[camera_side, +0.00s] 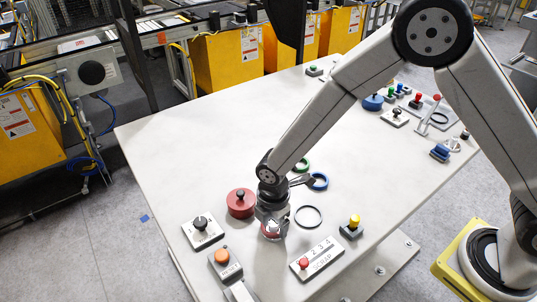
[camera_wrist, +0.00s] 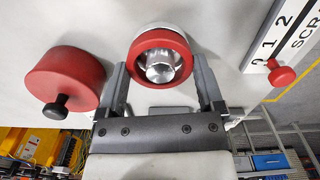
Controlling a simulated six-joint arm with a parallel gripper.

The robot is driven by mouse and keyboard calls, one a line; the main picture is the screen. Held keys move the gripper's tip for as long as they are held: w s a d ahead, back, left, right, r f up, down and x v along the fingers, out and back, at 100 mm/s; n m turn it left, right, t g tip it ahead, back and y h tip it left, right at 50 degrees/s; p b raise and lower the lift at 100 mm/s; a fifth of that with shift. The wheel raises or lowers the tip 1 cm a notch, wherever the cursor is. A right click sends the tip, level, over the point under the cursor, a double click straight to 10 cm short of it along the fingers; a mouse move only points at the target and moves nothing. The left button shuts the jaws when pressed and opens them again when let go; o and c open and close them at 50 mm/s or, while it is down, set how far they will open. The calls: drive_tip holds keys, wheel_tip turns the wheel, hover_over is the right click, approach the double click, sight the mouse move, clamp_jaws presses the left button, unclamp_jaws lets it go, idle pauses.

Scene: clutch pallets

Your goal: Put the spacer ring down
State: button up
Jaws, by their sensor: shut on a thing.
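My gripper (camera_side: 271,225) is low over the near part of the pale table (camera_side: 190,140), pointing down. It is shut on a red ring (camera_side: 270,234), which I take for the spacer ring. In the wrist view the red ring (camera_wrist: 135,62) sits between the two fingers (camera_wrist: 160,72), with a shiny metal hub (camera_wrist: 161,66) inside its opening. A whitish rim (camera_wrist: 160,28) shows just behind the ring. I cannot tell whether the ring touches what is below it.
A red drum with a black knob (camera_side: 240,204) stands close left of my gripper. The SCRAP plate (camera_side: 318,259) and a yellow-knobbed block (camera_side: 352,230) are to the right.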

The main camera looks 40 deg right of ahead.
drive_tip(key=shift+r, duration=0.7)
drive_tip(key=s+d+r, duration=0.5)
drive_tip(key=s+r, duration=0.6)
drive_tip(key=s, duration=0.2)
drive_tip(key=shift+d, duration=0.15)
drive_tip(key=shift+r, duration=0.1)
drive_tip(key=w+d+f, duration=0.3)
drive_tip(key=w+d, duration=0.2)
drive_tip(key=d, duration=0.2)
drive_tip(key=w+d+f, duration=0.2)
drive_tip(key=w+d, duration=0.2)
drive_tip(key=d, duration=0.3)
drive_tip(key=shift+w+d+f, duration=0.15)
drive_tip(key=shift+w+f, duration=0.2)
drive_tip(key=shift+f, duration=0.05)
